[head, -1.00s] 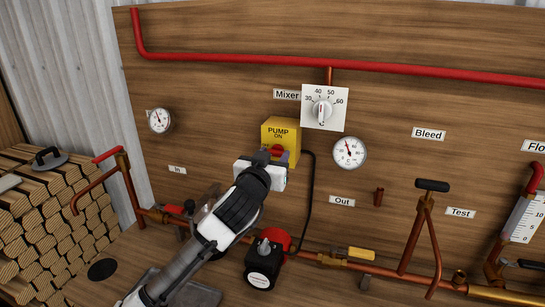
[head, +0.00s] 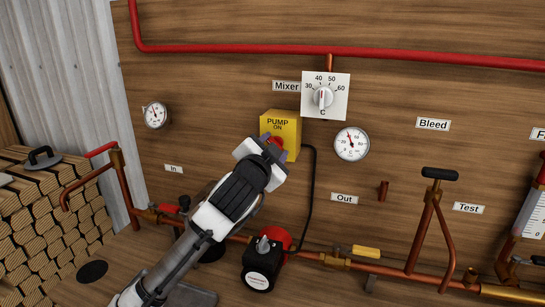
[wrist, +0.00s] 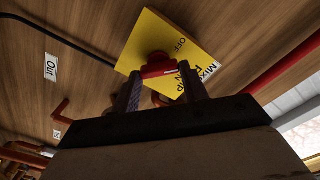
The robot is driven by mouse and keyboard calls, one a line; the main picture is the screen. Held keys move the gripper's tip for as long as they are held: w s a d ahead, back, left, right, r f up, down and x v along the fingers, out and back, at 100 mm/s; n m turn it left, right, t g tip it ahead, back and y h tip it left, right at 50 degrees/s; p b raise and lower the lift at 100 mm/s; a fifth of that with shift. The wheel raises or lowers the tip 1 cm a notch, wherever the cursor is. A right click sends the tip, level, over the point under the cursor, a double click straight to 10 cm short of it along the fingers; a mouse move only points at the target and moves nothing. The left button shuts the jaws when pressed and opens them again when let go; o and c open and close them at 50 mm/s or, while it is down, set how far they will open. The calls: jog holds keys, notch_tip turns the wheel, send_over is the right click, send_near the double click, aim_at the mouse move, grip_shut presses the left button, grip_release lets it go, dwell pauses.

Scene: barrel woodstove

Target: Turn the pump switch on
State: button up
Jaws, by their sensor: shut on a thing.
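The pump switch is a yellow box (head: 287,128) on the wooden panel, marked PUMP and ON at its top, with a red knob (head: 277,142) on its front. My gripper (head: 273,145) is in front of the box, rolled to a slant, with its fingers around the knob. In the wrist view, both dark fingers (wrist: 160,88) are shut on the red knob (wrist: 157,68), and the yellow box (wrist: 150,38) shows the word OFF beside it. The knob's exact pointing is partly hidden by the fingers.
The mixer dial (head: 323,98) and a round gauge (head: 351,144) are close to the right of the box. A black cable (head: 313,190) runs down to the red and black pump (head: 266,262). Copper pipes and a yellow-handled valve (head: 365,252) are below.

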jog(key=shift+d+f+m+b, duration=0.1)
jog(key=shift+m+b, duration=0.9)
jog(key=shift+m, duration=1.3)
jog(key=shift+f+m+b, duration=0.1)
jog(key=shift+m+b, duration=0.9)
jog(key=shift+m, duration=1.3)
jog(key=o, duration=1)
jog(key=b+v, duration=0.3)
jog(key=v, duration=1.1)
jog(key=shift+r, duration=0.1)
